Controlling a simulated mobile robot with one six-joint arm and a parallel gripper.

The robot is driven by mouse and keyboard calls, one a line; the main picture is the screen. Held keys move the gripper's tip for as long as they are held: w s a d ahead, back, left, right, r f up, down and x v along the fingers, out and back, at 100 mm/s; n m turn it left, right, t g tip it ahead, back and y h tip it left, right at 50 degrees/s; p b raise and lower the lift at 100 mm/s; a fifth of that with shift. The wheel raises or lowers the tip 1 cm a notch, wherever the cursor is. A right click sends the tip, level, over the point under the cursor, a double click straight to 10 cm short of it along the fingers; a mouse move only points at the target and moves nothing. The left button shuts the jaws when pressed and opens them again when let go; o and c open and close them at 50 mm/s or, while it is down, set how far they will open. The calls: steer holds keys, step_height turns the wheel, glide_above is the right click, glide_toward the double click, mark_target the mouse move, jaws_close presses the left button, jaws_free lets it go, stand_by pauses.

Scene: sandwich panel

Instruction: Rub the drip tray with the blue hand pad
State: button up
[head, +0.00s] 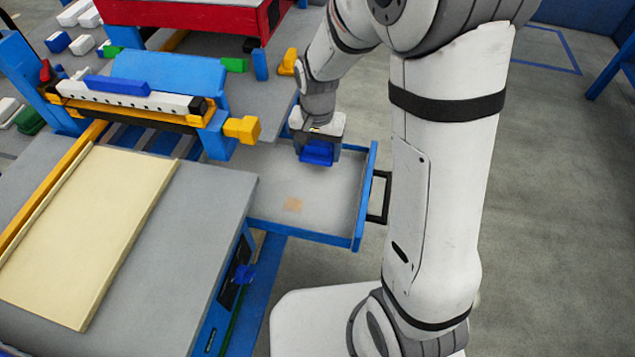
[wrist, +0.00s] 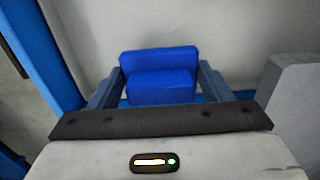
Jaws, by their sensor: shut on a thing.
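The blue hand pad (head: 318,151) is between the fingers of my gripper (head: 317,142). In the wrist view the pad (wrist: 158,75) shows as a blue block with a raised step, and the two fingers of my gripper (wrist: 160,86) close on its sides. The drip tray (head: 330,200) is a grey-floored, blue-rimmed pulled-out drawer with a black handle at its right. My gripper points down over its back part. I cannot tell whether the pad touches the floor.
A grey table with a cream panel (head: 85,230) stands at the left. A blue and yellow machine (head: 150,100) stands behind it, with a yellow block (head: 242,130) jutting toward the tray. A red box (head: 215,15) is at the back.

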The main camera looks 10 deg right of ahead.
mark_target(317, 143)
steer(key=shift+w+r, duration=0.1)
steer(key=shift+r, duration=0.5)
steer(key=shift+r+p, duration=1.6)
steer(key=shift+r, duration=0.3)
steer(key=shift+f, duration=0.1)
